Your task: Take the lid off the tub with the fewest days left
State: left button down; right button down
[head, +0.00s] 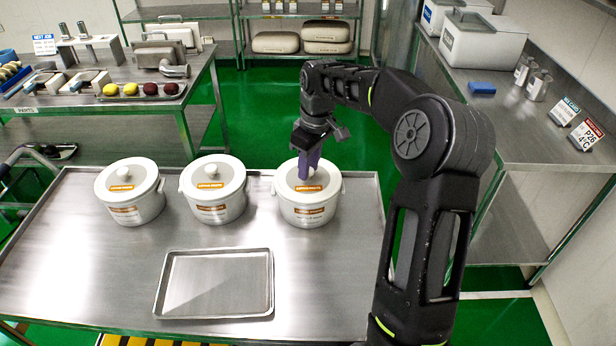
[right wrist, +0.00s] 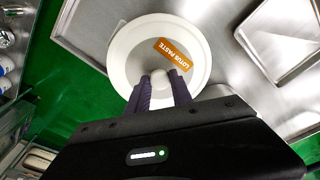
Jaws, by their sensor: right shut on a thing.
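Three white lidded tubs stand in a row on the steel table: the left tub (head: 137,211), the middle tub (head: 218,211) and the right tub (head: 309,214). Each lid has a white knob and an orange label; their fronts carry labels too small to read. My right gripper (head: 306,172) reaches down over the right tub, its purple fingers shut on the knob of that tub's lid (head: 322,181). The right wrist view shows the fingers (right wrist: 161,88) around the knob (right wrist: 160,77), beside a label reading "LOTUS PASTE" (right wrist: 175,54). The lid appears seated. My left gripper is not in view.
An empty steel tray (head: 215,312) lies in front of the tubs. A side bench at the right holds a white container (head: 482,42), a blue block (head: 481,88) and small signs (head: 586,133). A parts bench (head: 95,107) stands at the back left.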

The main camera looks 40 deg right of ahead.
jog(key=shift+r, duration=0.1)
notch_tip(320, 180, up, 10)
dwell(0.4)
dwell(0.9)
